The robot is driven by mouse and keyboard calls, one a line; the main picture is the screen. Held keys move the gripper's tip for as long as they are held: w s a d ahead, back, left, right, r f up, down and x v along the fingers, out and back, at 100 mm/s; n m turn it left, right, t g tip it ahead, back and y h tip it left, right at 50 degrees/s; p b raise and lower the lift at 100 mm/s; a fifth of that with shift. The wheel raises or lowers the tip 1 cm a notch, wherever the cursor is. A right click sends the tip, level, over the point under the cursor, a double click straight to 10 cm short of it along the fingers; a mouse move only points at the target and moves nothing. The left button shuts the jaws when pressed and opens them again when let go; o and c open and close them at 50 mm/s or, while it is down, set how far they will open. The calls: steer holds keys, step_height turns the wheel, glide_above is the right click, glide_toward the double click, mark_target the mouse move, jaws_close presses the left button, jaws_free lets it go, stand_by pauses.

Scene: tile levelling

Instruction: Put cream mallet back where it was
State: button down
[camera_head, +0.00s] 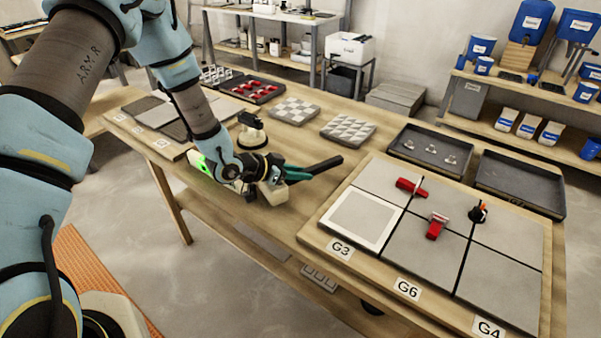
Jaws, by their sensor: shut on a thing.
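The cream mallet has a pale head (273,193) and a teal and black handle (316,168) that points right and away over the wooden workbench (225,205). My gripper (268,176) is shut on the mallet near its head, low over the bench's front left part. My gripper and wrist hide part of the mallet. I cannot tell whether the head touches the bench top.
A tile board (318,232) with red clips (436,228) and a black-and-orange cap (478,211) lies right of the mallet. A black-based tool (252,138) stands behind my gripper. Dark trays (405,140) and tile stacks (348,130) sit farther back. Some bare bench shows around the mallet.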

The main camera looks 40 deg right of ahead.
steer(key=shift+f+b, duration=0.5)
steer(key=shift+f, duration=0.05)
steer(key=c, duration=0.6)
jaws_free()
steer(key=shift+a, duration=0.1)
steer(key=b+v, duration=0.2)
steer(key=v, duration=0.8)
steer(key=shift+a+r, duration=0.15)
steer(key=shift+a, duration=0.15)
steer(key=w+a+r+n+t+y, duration=0.2)
steer(key=w+a+n+t+y, duration=0.15)
steer(key=w+a, duration=0.5)
steer(key=w+a+r+n+t+y, duration=0.3)
steer(key=w+a+n+y, duration=0.15)
steer(key=a, duration=0.75)
steer(key=s+a+r+n+g+y, duration=0.1)
steer(key=s+a+r+n, duration=0.2)
steer(key=a, duration=0.6)
steer(key=s+a+r+n+g+y, duration=0.2)
steer(key=s+a+r+n, duration=0.1)
steer(key=s+a+n, duration=0.4)
steer(key=shift+s+a+r+y, duration=0.2)
steer(key=shift+s+a+y, duration=0.1)
steer(key=shift+a, duration=0.65)
